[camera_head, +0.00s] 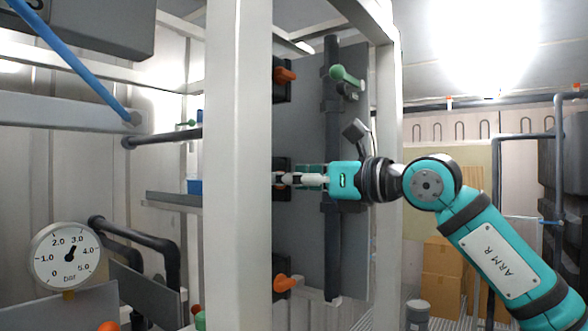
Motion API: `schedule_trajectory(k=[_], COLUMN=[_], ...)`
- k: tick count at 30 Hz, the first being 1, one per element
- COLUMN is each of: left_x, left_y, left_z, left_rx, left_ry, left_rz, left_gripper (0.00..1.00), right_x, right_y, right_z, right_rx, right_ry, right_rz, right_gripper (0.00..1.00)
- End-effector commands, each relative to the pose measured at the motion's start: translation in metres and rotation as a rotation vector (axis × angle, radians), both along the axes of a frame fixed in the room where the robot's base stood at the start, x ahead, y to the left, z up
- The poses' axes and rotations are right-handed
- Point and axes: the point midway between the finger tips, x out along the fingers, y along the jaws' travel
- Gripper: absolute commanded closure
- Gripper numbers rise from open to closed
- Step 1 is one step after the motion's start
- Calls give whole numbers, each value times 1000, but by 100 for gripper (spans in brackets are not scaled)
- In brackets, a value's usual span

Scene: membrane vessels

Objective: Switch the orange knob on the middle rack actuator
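The middle rack actuator (282,163) is a dark box on the grey panel, partly behind the white post. Its orange knob is hidden by my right gripper. My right gripper (284,178) comes in from the right, level with this actuator, with its fingertips in front of or at the box. I cannot tell whether the fingers touch or grip the knob. Similar actuators with orange knobs sit above (286,74) and below (284,284). My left gripper is not in view.
A white post (237,200) stands just left of the actuators. A dark vertical pipe (333,240) with a green-handled valve (344,74) runs behind my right gripper. A pressure gauge (66,256) is at lower left. Cardboard boxes (441,265) stand at the back right.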

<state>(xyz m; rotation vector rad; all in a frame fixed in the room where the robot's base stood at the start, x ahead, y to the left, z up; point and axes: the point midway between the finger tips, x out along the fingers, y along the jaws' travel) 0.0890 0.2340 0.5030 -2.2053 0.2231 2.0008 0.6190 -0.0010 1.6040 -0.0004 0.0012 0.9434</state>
Motion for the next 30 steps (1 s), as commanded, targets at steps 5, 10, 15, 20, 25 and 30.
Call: schedule_trajectory(k=[5, 10, 15, 20, 25, 30], left_x=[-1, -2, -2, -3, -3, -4], left_y=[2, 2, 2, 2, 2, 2], left_z=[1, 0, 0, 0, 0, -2], left_rx=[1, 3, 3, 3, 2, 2], left_ry=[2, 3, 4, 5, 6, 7], left_rz=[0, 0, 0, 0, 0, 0], left_gripper=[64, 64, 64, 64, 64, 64], right_x=[2, 1, 1, 1, 1, 1], right_y=[1, 1, 1, 1, 1, 1], right_z=[-1, 0, 0, 0, 0, 0], right_rx=[0, 0, 0, 0, -1, -20], right_ry=[0, 0, 0, 0, -3, -30], right_rz=[-1, -1, -1, -1, -1, -1], right_gripper=[37, 43, 65, 86, 92, 92])
